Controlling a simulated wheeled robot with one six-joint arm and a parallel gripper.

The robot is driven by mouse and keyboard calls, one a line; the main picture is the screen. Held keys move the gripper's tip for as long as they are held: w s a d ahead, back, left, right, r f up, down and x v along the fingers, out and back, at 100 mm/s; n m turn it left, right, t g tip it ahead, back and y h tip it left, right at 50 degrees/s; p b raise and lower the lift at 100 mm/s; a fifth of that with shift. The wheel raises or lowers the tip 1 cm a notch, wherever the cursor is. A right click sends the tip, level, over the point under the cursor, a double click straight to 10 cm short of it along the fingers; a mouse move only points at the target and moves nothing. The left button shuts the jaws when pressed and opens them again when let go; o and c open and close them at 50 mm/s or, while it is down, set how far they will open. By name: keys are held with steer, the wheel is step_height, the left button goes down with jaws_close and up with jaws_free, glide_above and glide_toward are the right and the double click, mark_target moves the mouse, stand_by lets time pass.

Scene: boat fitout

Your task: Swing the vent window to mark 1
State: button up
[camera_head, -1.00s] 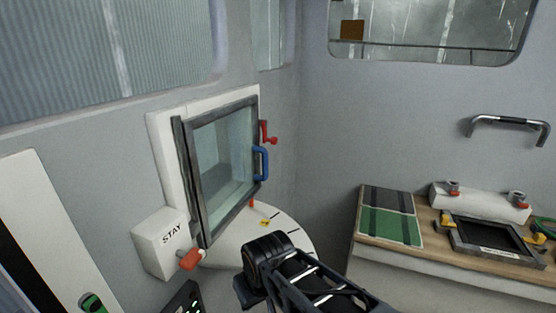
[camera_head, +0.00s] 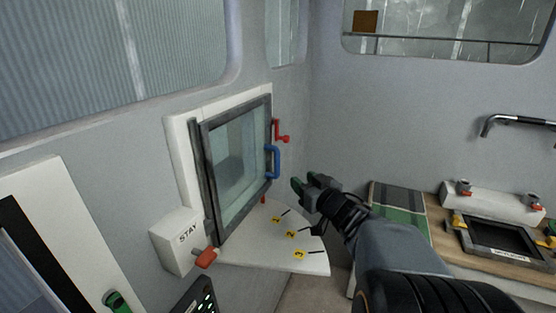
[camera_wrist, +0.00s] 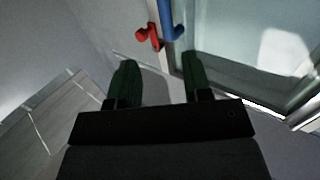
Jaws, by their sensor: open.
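The vent window (camera_head: 238,160) is a dark-framed glass pane in a white surround on the left wall. It looks closed or nearly so. A blue handle (camera_head: 273,162) is on its right edge, with a red latch (camera_head: 281,132) just beyond. Below, a white quadrant plate (camera_head: 280,258) carries yellow tags; mark 1 (camera_head: 276,219) is closest to the window. My gripper (camera_head: 308,184) is open and empty, right of the blue handle and apart from it. In the wrist view, its green fingers (camera_wrist: 160,75) point toward the blue handle (camera_wrist: 171,18) and red latch (camera_wrist: 147,36) at the top.
A white box labelled STAY (camera_head: 178,240) with a red knob (camera_head: 205,257) sits at the window's lower left. A counter (camera_head: 440,225) with a dark-screened panel and green-grey mat (camera_head: 400,203) stands on the right. A grab rail (camera_head: 520,122) is on the right wall.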

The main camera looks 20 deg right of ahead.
mark_target(279, 162)
steer(key=shift+y, duration=0.5)
steer(key=w, duration=0.4)
steer(key=w+a+p, duration=0.1)
steer(key=w, duration=0.4)
steer(key=w+a, duration=0.1)
steer(key=w, duration=0.3)
steer(key=shift+w+a+r, duration=0.1)
steer(key=shift+w+a, duration=0.05)
steer(key=shift+w, duration=0.05)
steer(key=shift+c, duration=0.2)
jaws_close()
